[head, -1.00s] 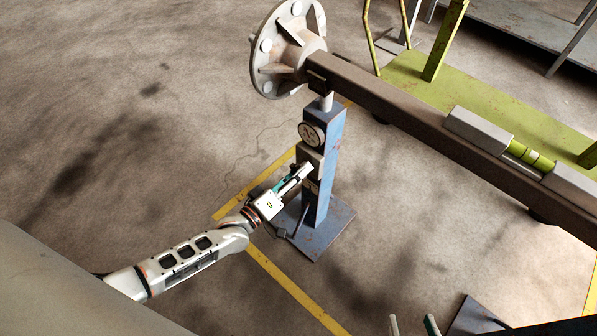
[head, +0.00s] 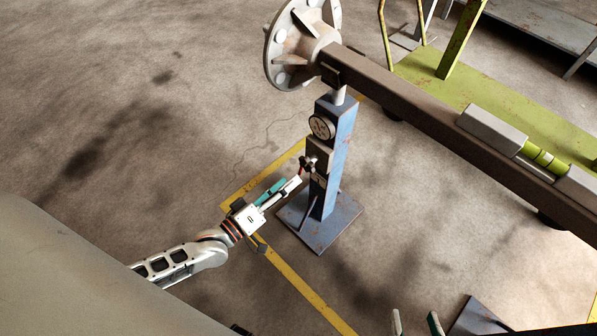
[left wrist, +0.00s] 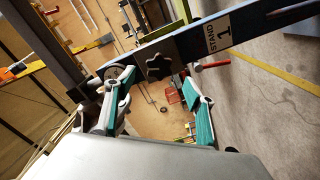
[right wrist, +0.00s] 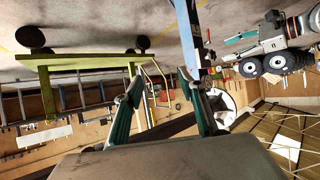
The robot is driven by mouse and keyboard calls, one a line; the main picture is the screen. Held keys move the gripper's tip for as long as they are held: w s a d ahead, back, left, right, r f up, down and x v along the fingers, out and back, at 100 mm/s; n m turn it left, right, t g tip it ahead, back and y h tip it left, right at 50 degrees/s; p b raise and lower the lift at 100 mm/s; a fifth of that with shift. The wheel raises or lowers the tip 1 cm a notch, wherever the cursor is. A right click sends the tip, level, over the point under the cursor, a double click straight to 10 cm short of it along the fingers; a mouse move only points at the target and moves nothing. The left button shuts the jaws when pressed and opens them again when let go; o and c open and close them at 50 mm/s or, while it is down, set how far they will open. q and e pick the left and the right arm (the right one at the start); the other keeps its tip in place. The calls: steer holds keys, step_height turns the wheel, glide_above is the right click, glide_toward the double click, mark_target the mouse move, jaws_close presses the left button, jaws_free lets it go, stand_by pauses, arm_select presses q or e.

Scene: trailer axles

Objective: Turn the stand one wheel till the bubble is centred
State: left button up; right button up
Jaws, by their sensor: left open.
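My left gripper (head: 291,184) is open and empty, just short of the wheel. A level with a yellow-green vial (head: 538,156) lies on the beam; its bubble is too small to make out. My right gripper (head: 416,322) is open and empty at the bottom edge.
A round dial (head: 322,126) sits on the post above the wheel. A flanged hub (head: 300,45) caps the beam's end. A green trolley (head: 460,85) stands behind the beam. Another dark base plate (head: 476,316) is at the bottom right. The floor left of stand one is clear.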

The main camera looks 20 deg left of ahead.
arm_select(q)
steer(key=shift+v, duration=1.65)
